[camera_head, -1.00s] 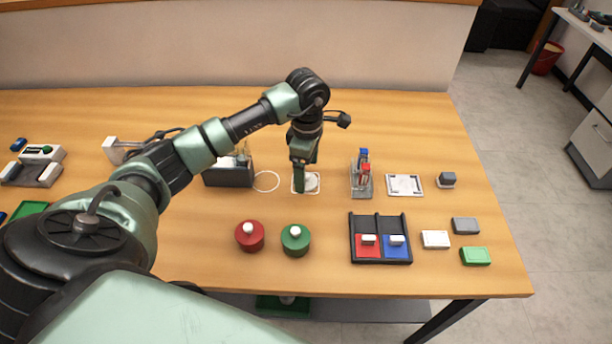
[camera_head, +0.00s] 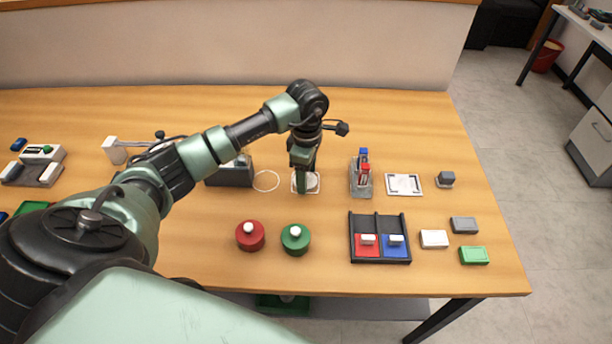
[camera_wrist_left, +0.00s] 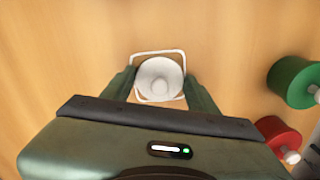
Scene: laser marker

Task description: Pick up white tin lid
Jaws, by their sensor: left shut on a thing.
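The white tin lid (camera_wrist_left: 160,78) is round with a raised knob in the left wrist view. It lies within a white square outline (camera_wrist_left: 138,95) on the table. My left gripper (camera_wrist_left: 159,84) has a green finger on either side of the lid and is shut on it. In the head view the same gripper (camera_head: 302,187) points down at the white square, and the lid (camera_head: 313,181) is partly hidden behind its fingers. I cannot tell any gap between the lid and the table. My right gripper is not in view.
A red tin (camera_head: 250,236) and a green tin (camera_head: 295,239), each with a white knob, stand nearer the front. A dark box (camera_head: 230,176) and a white ring outline (camera_head: 267,181) are left of the gripper.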

